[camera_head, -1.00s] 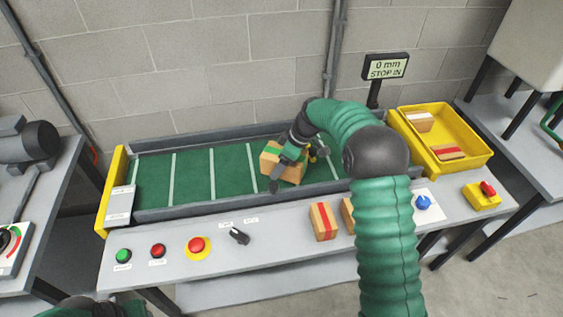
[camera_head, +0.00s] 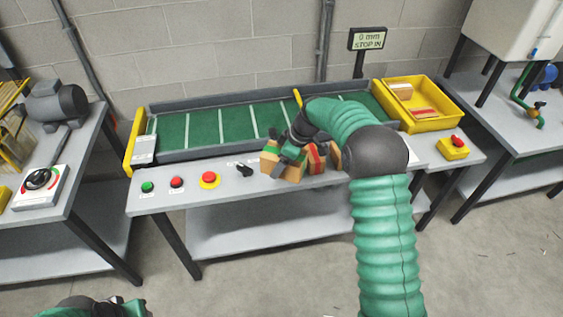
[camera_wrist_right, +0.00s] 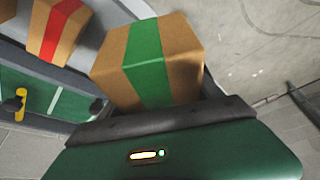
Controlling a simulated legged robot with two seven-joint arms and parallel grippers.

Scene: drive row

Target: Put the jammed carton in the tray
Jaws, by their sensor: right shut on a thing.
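A brown carton with a green stripe (camera_head: 269,162) is held in my right gripper (camera_head: 285,163), at the front part of the bench. It also shows in the right wrist view (camera_wrist_right: 148,60), against the gripper. The gripper is shut on it. In the head view it overlaps the bench's front edge; its height above the bench is hard to tell.
A red-striped carton (camera_head: 315,157) and another carton (camera_head: 335,157) stand on the bench just right of the held one. The green belt (camera_head: 205,128) looks clear. Buttons (camera_head: 209,180) line the bench front.

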